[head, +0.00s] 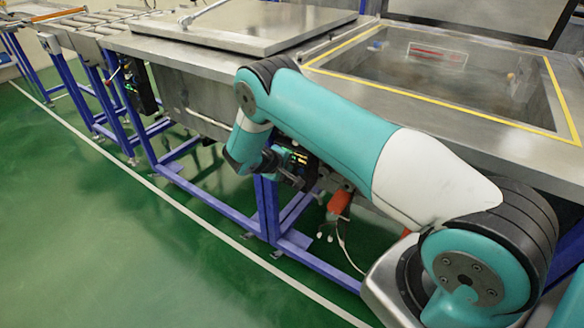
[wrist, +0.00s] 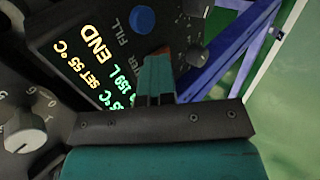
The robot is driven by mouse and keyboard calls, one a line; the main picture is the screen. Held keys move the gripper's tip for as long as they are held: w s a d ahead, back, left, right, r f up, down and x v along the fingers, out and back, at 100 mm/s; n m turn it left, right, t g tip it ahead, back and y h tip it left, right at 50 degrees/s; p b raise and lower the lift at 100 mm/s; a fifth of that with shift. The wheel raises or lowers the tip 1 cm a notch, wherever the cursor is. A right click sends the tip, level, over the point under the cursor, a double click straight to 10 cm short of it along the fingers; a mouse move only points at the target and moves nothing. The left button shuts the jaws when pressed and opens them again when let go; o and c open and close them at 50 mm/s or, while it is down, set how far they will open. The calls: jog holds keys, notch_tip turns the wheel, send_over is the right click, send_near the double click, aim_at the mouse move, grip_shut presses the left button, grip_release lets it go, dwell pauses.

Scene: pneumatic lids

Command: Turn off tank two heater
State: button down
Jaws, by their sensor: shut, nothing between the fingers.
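The dark control panel (wrist: 75,30) fills the left of the wrist view, with lit text reading "SET 55 °C", "159 L" and "END". A blue button (wrist: 143,20) sits by the label "FILL". My gripper (wrist: 160,58) is shut and empty, its fingertips over the panel beside a label ending in "TER". A small reddish patch shows at the fingertips; I cannot tell whether it is a button or whether they touch it. In the head view, the panel (head: 299,156) is partly hidden behind my arm, and my gripper's tips are not clear.
A grey dial knob (wrist: 25,135) is at the wrist view's lower left. In the head view, an open tank (head: 470,92) with a yellow border is at right and a closed lid (head: 240,25) at left. Blue frame legs (head: 268,205) stand below; the green floor at left is clear.

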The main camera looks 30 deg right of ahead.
jog(key=shift+a+r+p, duration=0.1)
jog(key=shift+r+p, duration=0.4)
jog(key=shift+r, duration=0.3)
jog(key=v, duration=1.3)
jog(key=shift+f, duration=0.2)
jog(key=shift+s+a, duration=0.1)
jog(key=shift+a, duration=0.05)
